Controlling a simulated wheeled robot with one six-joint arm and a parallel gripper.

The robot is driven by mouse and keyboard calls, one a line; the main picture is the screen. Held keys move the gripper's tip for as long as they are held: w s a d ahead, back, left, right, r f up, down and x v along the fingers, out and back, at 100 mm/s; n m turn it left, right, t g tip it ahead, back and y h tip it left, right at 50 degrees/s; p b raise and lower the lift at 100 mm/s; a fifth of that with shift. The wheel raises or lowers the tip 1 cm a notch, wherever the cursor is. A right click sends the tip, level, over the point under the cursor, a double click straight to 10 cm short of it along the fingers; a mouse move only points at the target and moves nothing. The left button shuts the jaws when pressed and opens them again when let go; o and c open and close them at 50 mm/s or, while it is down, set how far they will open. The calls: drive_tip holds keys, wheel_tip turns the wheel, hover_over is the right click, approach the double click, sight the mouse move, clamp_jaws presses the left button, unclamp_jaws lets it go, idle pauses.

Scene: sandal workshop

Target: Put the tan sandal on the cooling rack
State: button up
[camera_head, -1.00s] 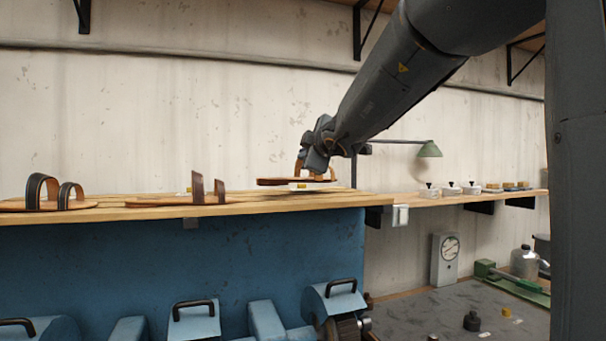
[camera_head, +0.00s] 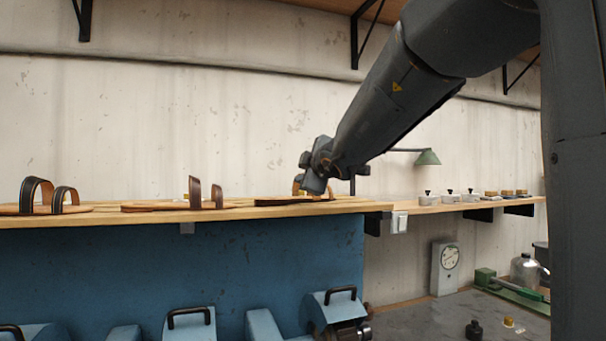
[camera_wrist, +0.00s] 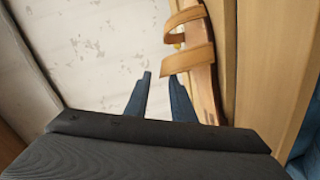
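In the wrist view the sandal's tan straps (camera_wrist: 189,58) stand close by the fingertips. Whether a finger touches the strap is hard to tell.
A brown-strapped sandal (camera_head: 195,193) and a black-strapped sandal (camera_head: 38,194) lie to the left on the same surface. Blue machinery (camera_head: 270,260) stands below.

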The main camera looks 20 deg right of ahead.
drive_tip(key=s+p, duration=0.1)
drive_tip(key=s, duration=0.2)
drive_tip(key=s+r, duration=0.1)
drive_tip(key=s, duration=0.3)
drive_tip(key=s+r+p, duration=0.1)
drive_tip(key=s, duration=0.2)
drive_tip(key=shift+s+a+p, duration=0.1)
drive_tip(key=shift+s+p, duration=0.05)
drive_tip(key=shift+p, duration=0.2)
drive_tip(key=shift+s+p, duration=0.65)
drive_tip(key=shift+s, duration=0.15)
